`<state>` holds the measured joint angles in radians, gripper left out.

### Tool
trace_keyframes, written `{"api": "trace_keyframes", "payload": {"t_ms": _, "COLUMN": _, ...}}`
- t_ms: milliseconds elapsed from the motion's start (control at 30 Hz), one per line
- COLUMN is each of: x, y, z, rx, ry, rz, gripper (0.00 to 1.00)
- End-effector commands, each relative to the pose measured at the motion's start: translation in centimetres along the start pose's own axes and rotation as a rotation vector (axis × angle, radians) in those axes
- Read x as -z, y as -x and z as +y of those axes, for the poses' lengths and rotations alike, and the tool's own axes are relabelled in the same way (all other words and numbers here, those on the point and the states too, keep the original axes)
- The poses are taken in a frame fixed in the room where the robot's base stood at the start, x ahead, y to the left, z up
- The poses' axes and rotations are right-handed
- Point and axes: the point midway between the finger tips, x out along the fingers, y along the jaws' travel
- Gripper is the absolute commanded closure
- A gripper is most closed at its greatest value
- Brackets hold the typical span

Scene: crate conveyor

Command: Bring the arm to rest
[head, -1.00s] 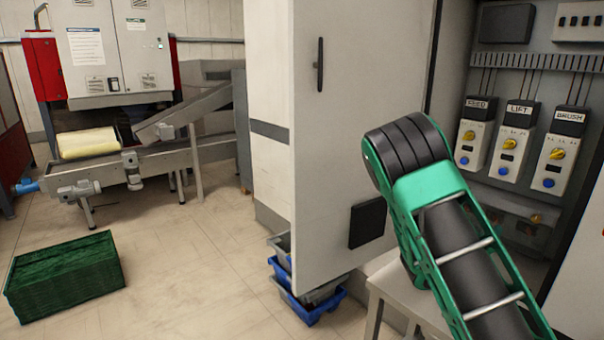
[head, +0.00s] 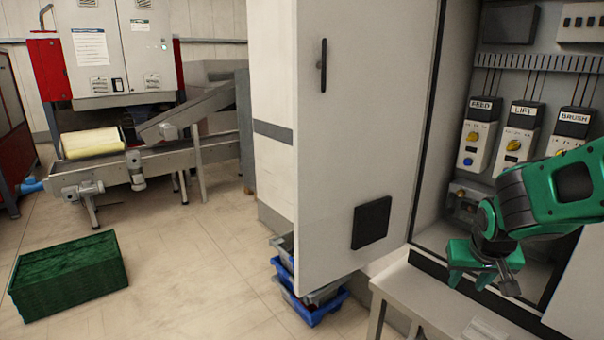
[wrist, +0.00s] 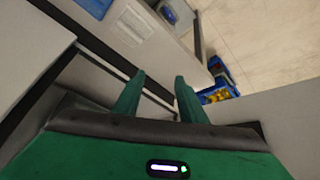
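My green arm shows at the right of the head view, folded in front of the open control cabinet. My gripper (head: 484,276) hangs at the lower end of the arm, over the small grey table below the cabinet. In the wrist view its two green fingers (wrist: 157,100) stand apart with a gap between them. Nothing is held between them. The fingertips touch nothing that I can make out.
The cabinet (head: 455,215) holds FEED, LIFT and BRUSH units. Its door (head: 365,120) stands open. The grey table (head: 425,295) is close below my gripper. Blue crates (head: 310,305) stand under the door. Green stacked crates (head: 68,275) are at left; the middle floor is clear.

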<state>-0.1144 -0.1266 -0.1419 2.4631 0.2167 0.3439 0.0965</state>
Motion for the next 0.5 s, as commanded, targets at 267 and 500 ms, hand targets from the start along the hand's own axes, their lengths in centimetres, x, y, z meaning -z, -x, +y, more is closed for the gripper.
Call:
{"api": "trace_keyframes", "payload": {"t_ms": 267, "x": -4.1, "y": 6.2, "z": -3.5, "rx": 0.142, "ry": 0.124, "rz": -0.041, "gripper": 0.62}}
{"api": "trace_keyframes", "payload": {"t_ms": 500, "x": -7.4, "y": 9.0, "z": -3.2, "rx": 0.173, "ry": 0.167, "rz": -0.095, "gripper": 0.62}}
